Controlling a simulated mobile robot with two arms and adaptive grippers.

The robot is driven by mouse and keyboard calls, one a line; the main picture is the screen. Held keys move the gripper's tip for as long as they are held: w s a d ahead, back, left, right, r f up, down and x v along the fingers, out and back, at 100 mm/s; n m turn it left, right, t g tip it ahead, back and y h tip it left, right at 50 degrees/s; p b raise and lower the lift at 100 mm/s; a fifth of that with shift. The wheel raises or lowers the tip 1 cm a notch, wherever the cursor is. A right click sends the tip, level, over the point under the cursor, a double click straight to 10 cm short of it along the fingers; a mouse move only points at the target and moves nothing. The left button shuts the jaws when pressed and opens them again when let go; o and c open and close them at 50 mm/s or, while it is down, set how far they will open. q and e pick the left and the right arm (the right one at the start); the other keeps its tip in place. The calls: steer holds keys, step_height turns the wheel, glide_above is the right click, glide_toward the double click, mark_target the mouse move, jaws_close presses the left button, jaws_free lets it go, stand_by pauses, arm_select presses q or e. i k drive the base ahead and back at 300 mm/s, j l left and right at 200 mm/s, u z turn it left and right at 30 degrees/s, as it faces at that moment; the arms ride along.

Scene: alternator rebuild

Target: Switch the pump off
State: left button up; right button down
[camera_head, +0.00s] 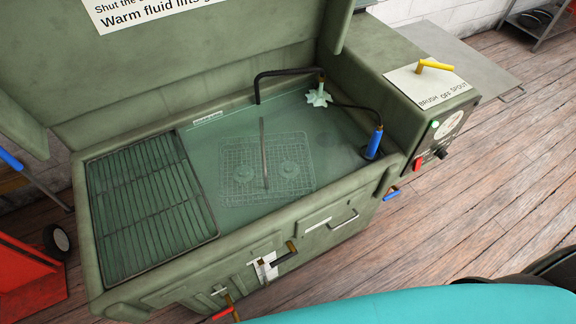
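A green parts washer (80,245) stands open in front of me. The control box (375,60) on its right carries a pale round gauge (450,124), a green lamp (435,124) that looks lit, a red switch (418,163) and a black knob (441,153). No label shows which of these is the pump switch, and the switch's position is too small to tell. A yellow-handled lever (435,65) sits on a plate marked BRUSH, OFF, SPOUT; its exact setting is unclear. Neither of my grippers is in view.
The basin holds greenish fluid, a slatted rack (150,200), a wire basket (265,192), a black spout (285,73) and a blue brush (375,142). Drain handles stick out at the front. Wooden floor (490,180) is open on the right. A teal surface (430,308) fills the bottom edge.

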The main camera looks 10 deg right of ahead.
mark_target(416, 164)
steer(key=z, duration=1.6)
